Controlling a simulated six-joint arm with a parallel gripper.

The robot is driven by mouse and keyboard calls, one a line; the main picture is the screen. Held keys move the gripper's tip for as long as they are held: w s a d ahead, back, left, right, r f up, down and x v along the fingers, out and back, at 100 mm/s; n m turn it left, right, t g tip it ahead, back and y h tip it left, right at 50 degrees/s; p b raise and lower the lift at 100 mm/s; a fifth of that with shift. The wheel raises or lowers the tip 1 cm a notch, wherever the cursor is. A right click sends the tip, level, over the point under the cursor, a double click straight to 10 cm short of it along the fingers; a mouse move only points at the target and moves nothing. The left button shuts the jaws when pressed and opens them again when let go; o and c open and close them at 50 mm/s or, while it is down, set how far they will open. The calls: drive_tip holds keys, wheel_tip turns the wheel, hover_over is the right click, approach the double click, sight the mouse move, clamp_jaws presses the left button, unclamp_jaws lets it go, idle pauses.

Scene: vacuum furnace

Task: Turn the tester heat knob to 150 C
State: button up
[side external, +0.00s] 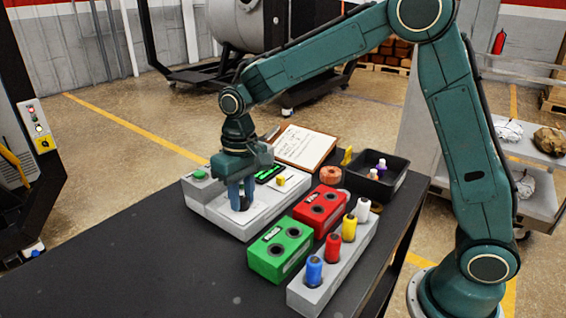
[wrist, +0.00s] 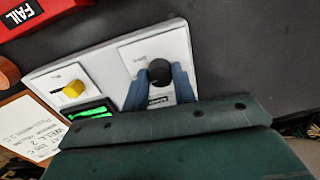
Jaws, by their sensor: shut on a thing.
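The tester (side external: 238,227) is a light grey box on the dark table, also in the wrist view (wrist: 112,58). In the wrist view, a round black knob (wrist: 159,72) sits on a white plate; its markings are too small to read. My gripper (wrist: 160,78) has its two blue fingers on either side of this knob, shut on it. In the side view my gripper (side external: 240,196) points down at the tester and hides the knob. A yellow knob (wrist: 73,89) and a lit green display (wrist: 88,112) are beside it. The knob's setting is not readable.
The tester has a green button (side external: 199,174) at its left end. Green (side external: 281,250) and red (side external: 320,209) boxes and a grey rack (side external: 337,268) of coloured plugs stand to the right. A clipboard (side external: 303,147) and black bin (side external: 377,183) lie behind. The table's front left is clear.

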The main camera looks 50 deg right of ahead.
sight(244, 197)
drive_tip(key=shift+m, duration=0.7)
drive_tip(key=o, duration=1)
drive_tip(key=r, duration=1.4)
drive_tip(key=shift+s+d, duration=0.1)
drive_tip(key=shift+d, duration=0.2)
